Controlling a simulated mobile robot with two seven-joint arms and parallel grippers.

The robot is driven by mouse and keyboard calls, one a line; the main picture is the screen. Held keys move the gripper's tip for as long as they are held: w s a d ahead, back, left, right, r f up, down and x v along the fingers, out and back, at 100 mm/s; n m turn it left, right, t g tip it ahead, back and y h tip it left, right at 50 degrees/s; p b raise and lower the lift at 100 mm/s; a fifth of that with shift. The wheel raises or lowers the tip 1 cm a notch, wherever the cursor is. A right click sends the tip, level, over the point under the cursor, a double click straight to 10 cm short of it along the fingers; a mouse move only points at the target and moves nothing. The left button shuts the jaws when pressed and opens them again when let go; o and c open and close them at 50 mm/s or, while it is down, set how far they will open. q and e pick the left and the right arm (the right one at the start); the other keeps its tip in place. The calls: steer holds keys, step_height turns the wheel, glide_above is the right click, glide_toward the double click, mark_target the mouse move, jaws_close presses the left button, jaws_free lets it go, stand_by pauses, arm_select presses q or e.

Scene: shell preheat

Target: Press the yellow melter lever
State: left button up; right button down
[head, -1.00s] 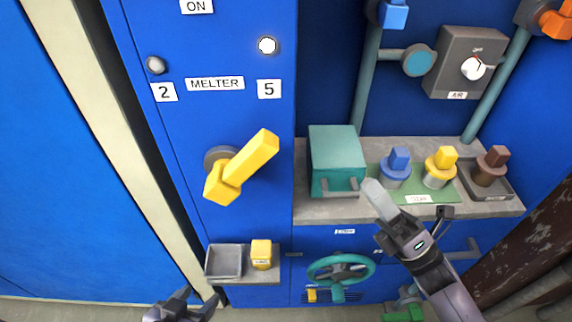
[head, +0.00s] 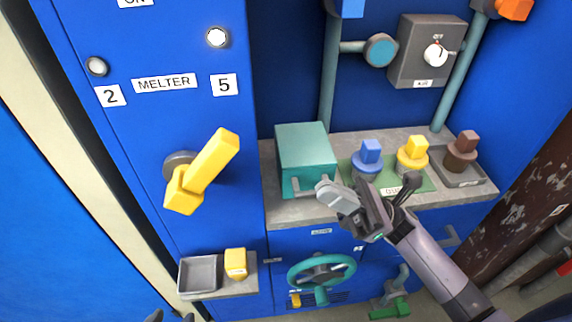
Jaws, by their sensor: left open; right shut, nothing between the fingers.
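The yellow melter lever (head: 210,165) sits on a dark round pivot on the blue panel, below the MELTER label (head: 164,83). It slants from its thick lower-left end up to the right. My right gripper (head: 328,192) is shut and empty, in front of the grey shelf near the teal box, to the right of the lever and apart from it. My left gripper (head: 171,317) shows only its fingertips at the bottom edge, open, well below the lever; the rest is out of frame.
A teal box (head: 303,153) and blue, yellow and brown knobbed pieces stand on the grey shelf (head: 290,212). A small ledge with a grey tray (head: 200,273) and a yellow block (head: 236,263) juts out below the lever. A teal handwheel (head: 321,270) is lower right.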

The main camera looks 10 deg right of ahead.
mark_target(239, 150)
arm_select(q)
steer(key=shift+s+a+r+p, duration=0.15)
steer(key=shift+a+r+p, duration=0.15)
steer(key=shift+r+p, duration=0.7)
steer(key=shift+s+a+r+p, duration=0.2)
steer(key=shift+r+p, duration=0.35)
steer(key=shift+p, duration=0.85)
arm_select(e)
steer(key=shift+x, duration=6.8)
steer(key=shift+r, duration=0.15)
